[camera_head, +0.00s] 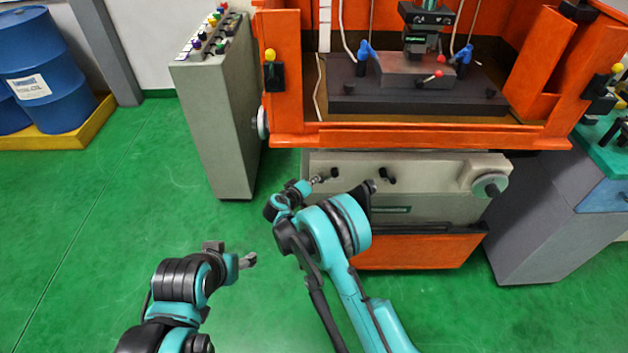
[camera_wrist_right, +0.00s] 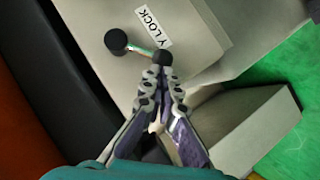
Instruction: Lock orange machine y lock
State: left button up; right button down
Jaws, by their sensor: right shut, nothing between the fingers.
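The Y lock is a short lever on the grey lower body of the orange machine (camera_head: 400,137). In the right wrist view the lever has a black ball knob (camera_wrist_right: 116,40) at upper left, a thin metal rod and a black hub (camera_wrist_right: 163,58). A white "Y LOCK" label (camera_wrist_right: 153,27) is beside it. My right gripper (camera_wrist_right: 164,78) is shut and empty, its tips just below the hub; I cannot tell if they touch. In the head view my right gripper (camera_head: 318,180) is by the dark lock knob (camera_head: 334,174). My left gripper (camera_head: 249,260) is over the floor, away from the machine.
A second dark lever (camera_head: 388,177) and a handwheel (camera_head: 490,185) are on the same grey front. A grey control cabinet (camera_head: 215,110) stands to the left, and another grey cabinet (camera_head: 545,210) to the right. Green floor (camera_head: 100,220) is clear at left.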

jog(key=shift+f+n+h, duration=0.3)
jog(key=shift+n+t+h, duration=0.3)
jog(key=shift+n+h, duration=0.1)
jog(key=shift+d+f, duration=0.6)
jog(key=shift+f, duration=0.35)
jog(key=shift+d+f, duration=0.55)
jog(key=shift+f, duration=0.35)
jog(key=shift+d+f, duration=0.4)
jog(key=shift+d, duration=0.25)
jog(key=shift+d+f, duration=0.35)
jog(key=shift+d, duration=0.25)
jog(key=shift+d+f, duration=0.25)
jog(key=shift+d, duration=1.25)
